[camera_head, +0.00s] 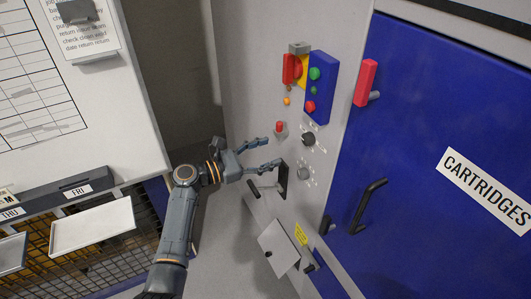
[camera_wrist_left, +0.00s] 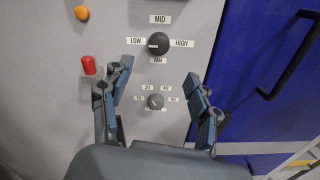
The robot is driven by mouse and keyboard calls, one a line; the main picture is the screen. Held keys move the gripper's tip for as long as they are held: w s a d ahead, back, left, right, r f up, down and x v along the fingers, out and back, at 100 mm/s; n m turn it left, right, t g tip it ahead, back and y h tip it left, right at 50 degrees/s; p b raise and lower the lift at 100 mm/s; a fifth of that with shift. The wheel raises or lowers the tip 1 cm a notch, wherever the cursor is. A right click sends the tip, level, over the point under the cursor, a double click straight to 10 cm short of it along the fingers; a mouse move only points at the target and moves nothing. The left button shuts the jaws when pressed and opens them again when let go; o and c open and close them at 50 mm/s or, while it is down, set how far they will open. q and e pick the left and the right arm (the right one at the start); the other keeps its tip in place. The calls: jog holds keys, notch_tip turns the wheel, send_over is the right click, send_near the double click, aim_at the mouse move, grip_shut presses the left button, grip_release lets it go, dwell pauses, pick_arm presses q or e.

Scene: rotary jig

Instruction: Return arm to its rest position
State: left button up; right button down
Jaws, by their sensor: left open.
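My left arm comes up from the lower left in the head view. Its gripper (camera_head: 275,153) is open and empty, with its fingers pointing at the grey control panel (camera_head: 250,60). In the left wrist view the open fingers (camera_wrist_left: 159,75) stand either side of the panel's dials, with nothing between them. The black fan knob (camera_wrist_left: 158,43) has its white mark toward LOW; it also shows in the head view (camera_head: 308,139). A small grey dial (camera_wrist_left: 155,101) sits below it. I cannot tell the exact gap to the panel. My right gripper is not in view.
A red button (camera_head: 280,127), a blue button box (camera_head: 320,88) and a black lever (camera_head: 283,178) are on the panel. A blue cartridge door (camera_head: 430,120) with a black handle (camera_head: 366,205) is at right. White trays (camera_head: 92,228) stand at left.

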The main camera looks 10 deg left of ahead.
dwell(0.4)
pick_arm(q)
jog(key=s+a+f+m+g+y+b, duration=0.1)
jog(key=s+f+y, duration=0.15)
jog(key=f, duration=0.85)
jog(key=s+f+m+g+y+b, duration=0.1)
jog(key=s+f+y, duration=0.15)
jog(key=f, duration=0.95)
jog(key=s+a+f+m+g+y+b, duration=0.1)
jog(key=s+a+f+m+g+y, duration=0.15)
jog(key=s+f, duration=0.6)
jog(key=s+a+f+m+g+y+b, duration=0.1)
jog(key=s+a+f+m+y+b, duration=0.2)
jog(key=f, duration=1)
jog(key=s+a+f+m+g+y+b, duration=0.1)
jog(key=s+f+m, duration=0.4)
jog(key=s, duration=0.8)
jog(key=s+a+f+m+g+y+b, duration=0.1)
jog(key=s+a+f+m, duration=0.3)
jog(key=s+f, duration=0.5)
jog(key=s+a+f+m+g+y+b, duration=0.1)
jog(key=s+f+m, duration=0.6)
jog(key=s, duration=1.1)
jog(key=shift+a+f+m+g+y, duration=0.3)
jog(key=shift+a+m+g+y, duration=0.25)
jog(key=shift+a+m, duration=0.2)
jog(key=shift+c, duration=0.2)
